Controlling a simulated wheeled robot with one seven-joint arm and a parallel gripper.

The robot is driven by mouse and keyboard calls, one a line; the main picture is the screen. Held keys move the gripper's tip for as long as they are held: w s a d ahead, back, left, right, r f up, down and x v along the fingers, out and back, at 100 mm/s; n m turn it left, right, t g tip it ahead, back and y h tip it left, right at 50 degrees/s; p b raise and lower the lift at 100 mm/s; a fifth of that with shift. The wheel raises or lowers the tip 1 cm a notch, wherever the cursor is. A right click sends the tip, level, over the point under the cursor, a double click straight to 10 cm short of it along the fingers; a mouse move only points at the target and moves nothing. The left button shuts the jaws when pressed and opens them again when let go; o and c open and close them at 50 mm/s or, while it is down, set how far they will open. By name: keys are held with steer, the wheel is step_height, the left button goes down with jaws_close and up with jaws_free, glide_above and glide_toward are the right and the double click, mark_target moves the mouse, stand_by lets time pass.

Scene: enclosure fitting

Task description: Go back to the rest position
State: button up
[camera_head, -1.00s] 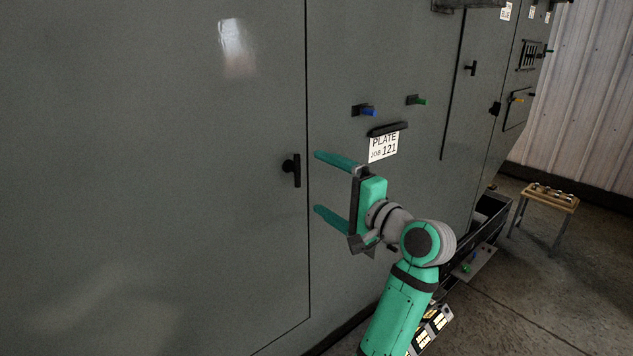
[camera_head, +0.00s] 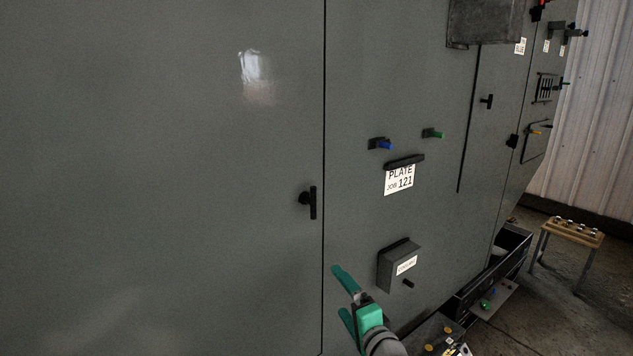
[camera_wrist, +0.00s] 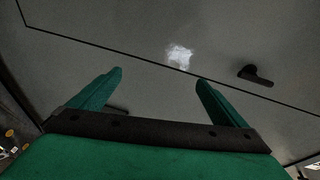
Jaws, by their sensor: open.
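My gripper (camera_head: 341,296) is at the bottom middle of the head view, in front of the grey cabinet (camera_head: 160,180). Its two green fingers are apart with nothing between them. In the wrist view the open fingers (camera_wrist: 158,90) point at the cabinet face, with a black door handle (camera_wrist: 256,75) off to the right. The handle also shows in the head view (camera_head: 312,202), above and left of my gripper. Most of my arm is below the picture's edge.
A grey box (camera_head: 398,265) with a label juts from the cabinet right of my gripper. A plate label (camera_head: 400,179), a blue peg (camera_head: 384,144) and a green peg (camera_head: 435,133) are above. An open dark drawer (camera_head: 508,255) and a small table (camera_head: 572,232) stand at right.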

steer(key=s+f+n+h, duration=0.1)
steer(key=s+f+h, duration=0.1)
steer(key=s+f, duration=0.7)
steer(key=s+f+n+h, duration=0.1)
steer(key=s+f+h, duration=0.35)
steer(key=f, duration=0.85)
steer(key=s+a+f+n, duration=0.1)
steer(key=s+f+n, duration=0.15)
steer(key=s, duration=0.55)
steer(key=s+a+f+n, duration=0.1)
steer(key=s+f, duration=0.2)
steer(key=s, duration=0.6)
steer(key=s+a+r+n, duration=0.2)
steer(key=s+n, duration=0.1)
steer(key=s, duration=0.7)
steer(key=s+a+r+n, duration=0.2)
steer(key=s+r+n, duration=0.1)
steer(key=s, duration=0.8)
steer(key=shift+a+r+n, duration=0.3)
steer(key=shift+a+n, duration=0.1)
steer(key=shift+n, duration=0.05)
